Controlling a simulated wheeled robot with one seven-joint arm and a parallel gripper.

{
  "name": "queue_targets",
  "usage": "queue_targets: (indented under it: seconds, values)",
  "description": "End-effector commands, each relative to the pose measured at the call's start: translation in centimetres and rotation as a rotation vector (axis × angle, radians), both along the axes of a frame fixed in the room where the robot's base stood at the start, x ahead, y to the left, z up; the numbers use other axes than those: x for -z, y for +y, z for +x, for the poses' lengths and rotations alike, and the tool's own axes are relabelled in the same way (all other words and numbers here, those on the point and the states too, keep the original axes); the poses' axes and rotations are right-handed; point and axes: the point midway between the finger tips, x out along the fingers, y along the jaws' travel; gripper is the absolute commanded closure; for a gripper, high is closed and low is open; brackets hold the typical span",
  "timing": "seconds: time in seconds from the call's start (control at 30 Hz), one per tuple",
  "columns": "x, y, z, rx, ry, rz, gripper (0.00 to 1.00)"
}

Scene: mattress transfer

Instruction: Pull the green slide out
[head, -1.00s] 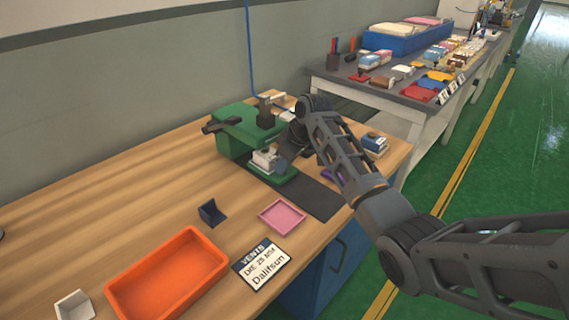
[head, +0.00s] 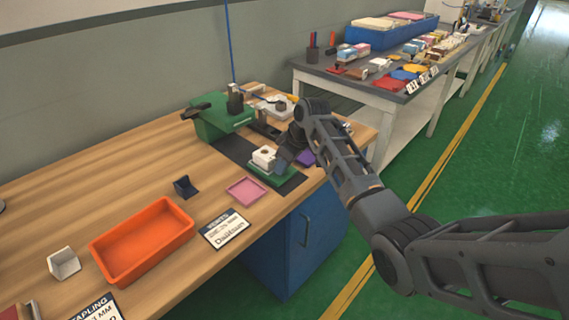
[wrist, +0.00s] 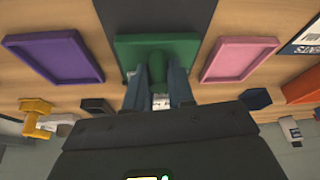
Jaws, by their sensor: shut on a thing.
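The green slide (head: 262,175) lies on a dark mat (head: 292,184) on the wooden table, apart from the green press (head: 215,124) behind it. A white block (head: 264,156) sits on the slide. My gripper (head: 279,165) is at the slide's near right side. In the wrist view the slide (wrist: 185,48) shows as a flat green plate with a rounded knob. My gripper (wrist: 158,82) is shut on that knob, with one finger on each side. The white block is mostly hidden there.
A pink tray (head: 246,191), a purple tray (head: 305,158), a navy bin (head: 185,186) and an orange tray (head: 142,240) lie around the mat. A label card (head: 226,229) lies near the front edge. A second table (head: 385,92) stands at the back right.

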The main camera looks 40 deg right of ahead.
Motion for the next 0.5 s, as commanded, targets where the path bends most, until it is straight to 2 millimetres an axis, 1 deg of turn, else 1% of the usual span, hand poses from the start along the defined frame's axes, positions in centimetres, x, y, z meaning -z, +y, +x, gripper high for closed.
queue_targets:
  seconds: [0.03,0.2,0.23,0.4,0.5]
  values:
    - [0.1,-0.06,-0.29,0.0,0.009,0.003,1.0]
    - [0.18,-0.09,-0.41,0.001,0.012,0.003,1.0]
    - [0.19,-0.08,-0.44,0.002,0.013,0.003,0.76]
    - [0.18,-0.07,-0.4,0.001,0.012,0.003,0.59]
    - [0.17,-0.06,-0.34,0.001,0.011,0.003,0.52]
